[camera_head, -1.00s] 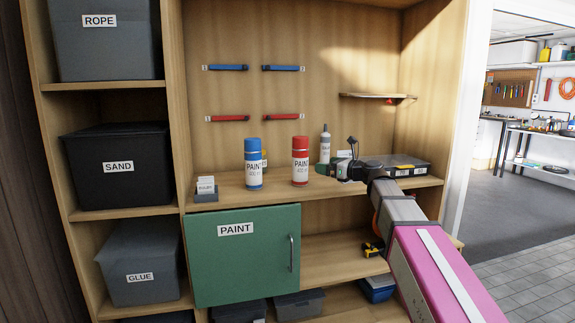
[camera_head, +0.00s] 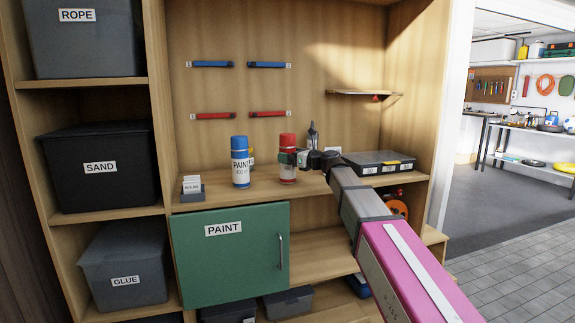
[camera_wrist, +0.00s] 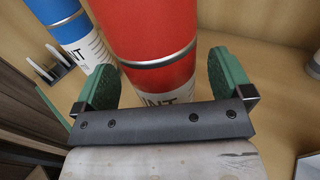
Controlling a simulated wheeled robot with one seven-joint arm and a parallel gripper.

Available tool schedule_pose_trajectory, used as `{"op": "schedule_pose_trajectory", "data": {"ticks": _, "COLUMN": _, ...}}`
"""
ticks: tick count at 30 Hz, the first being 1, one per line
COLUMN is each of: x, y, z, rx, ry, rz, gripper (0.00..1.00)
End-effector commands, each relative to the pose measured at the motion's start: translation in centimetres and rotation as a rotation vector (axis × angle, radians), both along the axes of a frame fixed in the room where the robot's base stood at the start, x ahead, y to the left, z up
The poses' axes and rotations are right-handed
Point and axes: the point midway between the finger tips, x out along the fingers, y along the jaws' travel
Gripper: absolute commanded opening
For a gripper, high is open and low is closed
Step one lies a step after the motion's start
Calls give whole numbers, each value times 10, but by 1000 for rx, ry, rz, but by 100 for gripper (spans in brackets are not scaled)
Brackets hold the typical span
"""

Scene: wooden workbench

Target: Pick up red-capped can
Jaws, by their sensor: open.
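The red-capped can (camera_head: 287,172) stands upright on the workbench shelf, with a white label. It fills the middle of the wrist view (camera_wrist: 150,45). My gripper (camera_head: 293,158) is at the can's upper part. In the wrist view, my gripper's green fingers (camera_wrist: 163,78) are open, one on each side of the can. I cannot tell whether either finger touches it. A blue-capped paint can (camera_head: 241,165) stands to the left of the red one. It also shows at the upper left of the wrist view (camera_wrist: 72,28).
A small card holder (camera_head: 192,189) stands left of the cans. A dark flat case (camera_head: 378,163) lies to the right. A grey bottle (camera_head: 313,136) stands behind my gripper. Below is a green PAINT door (camera_head: 228,258). The shelf in front of the cans is clear.

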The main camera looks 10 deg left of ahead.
Motion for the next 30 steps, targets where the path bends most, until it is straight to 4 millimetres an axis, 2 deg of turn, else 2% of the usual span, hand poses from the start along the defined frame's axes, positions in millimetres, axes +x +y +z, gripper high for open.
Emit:
{"op": "schedule_pose_trajectory", "data": {"ticks": 4, "x": 8, "y": 15, "z": 0, "rx": 0, "ry": 0, "rz": 0, "gripper": 98}}
{"op": "schedule_pose_trajectory", "data": {"ticks": 10, "x": 7, "y": 15, "z": 0, "rx": 0, "ry": 0, "rz": -1, "gripper": 98}}
{"op": "schedule_pose_trajectory", "data": {"ticks": 11, "x": 7, "y": 15, "z": 0, "rx": 0, "ry": 0, "rz": -1, "gripper": 94}}
{"op": "schedule_pose_trajectory", "data": {"ticks": 15, "x": 7, "y": 15, "z": 0, "rx": 0, "ry": 0, "rz": -1, "gripper": 49}}
{"op": "schedule_pose_trajectory", "data": {"ticks": 17, "x": 7, "y": 15, "z": 0, "rx": 0, "ry": 0, "rz": -1, "gripper": 32}}
{"op": "schedule_pose_trajectory", "data": {"ticks": 30, "x": 7, "y": 15, "z": 7, "rx": 1, "ry": 0, "rz": -1, "gripper": 32}}
